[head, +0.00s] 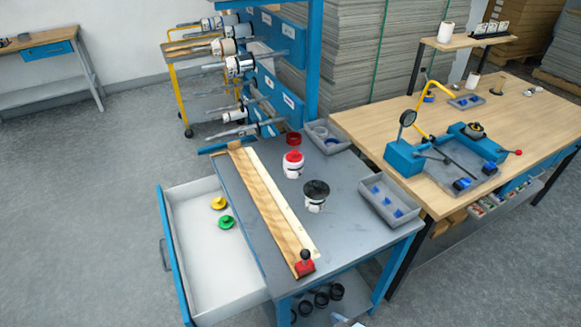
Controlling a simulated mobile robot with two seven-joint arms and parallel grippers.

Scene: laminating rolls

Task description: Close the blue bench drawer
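The blue bench drawer (170,252) stands pulled out to the left of the grey-topped blue bench (345,200). It has a blue front panel with a dark handle (163,254) on its outer face and a pale interior. A yellow round part (218,203) and a green round part (226,222) lie inside it. Neither of my grippers can be made out. A small pale shape at the bottom edge is cut off, and I cannot tell what it is.
A wooden board (265,205) lies on the bench top beside a red-topped part (293,164), a black-topped part (315,195) and grey trays (389,201). A wooden workbench (380,125) stands at the right. The floor left of the drawer is clear.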

